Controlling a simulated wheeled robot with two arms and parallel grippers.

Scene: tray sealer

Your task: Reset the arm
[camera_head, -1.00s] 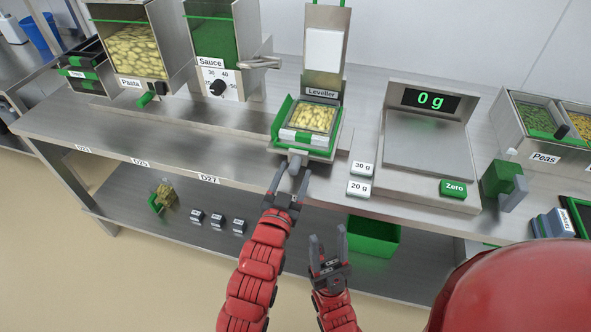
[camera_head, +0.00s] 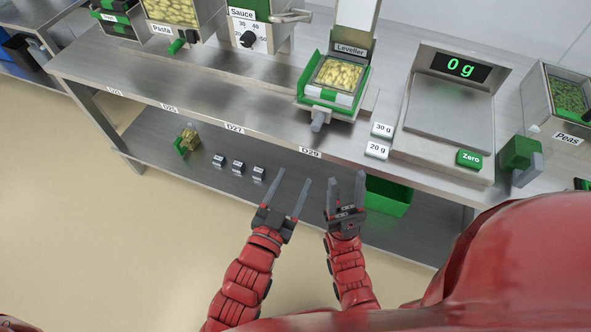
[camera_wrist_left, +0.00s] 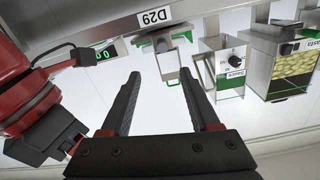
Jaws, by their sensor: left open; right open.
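My left gripper (camera_head: 288,202) is open and empty in front of the bench edge, below the D29 label (camera_head: 310,152). Its two fingers also show in the left wrist view (camera_wrist_left: 159,100), with nothing between them. My right gripper (camera_head: 346,192) is open and empty, just to the right of the left one. Both arms come up from the bottom of the head view. The leveller (camera_head: 318,93) stands on the bench with a tray of pasta (camera_head: 339,74) in it, and its grey handle (camera_head: 319,121) points toward me, apart from both grippers.
The scale (camera_head: 448,110) reads 0 g, with 30 g and 20 g blocks (camera_head: 377,150) beside it. A green bin (camera_head: 388,196) and several small weights (camera_head: 238,168) are on the lower shelf (camera_head: 220,190). Pasta and sauce (camera_head: 248,40) dispensers stand at the back. Floor at left is clear.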

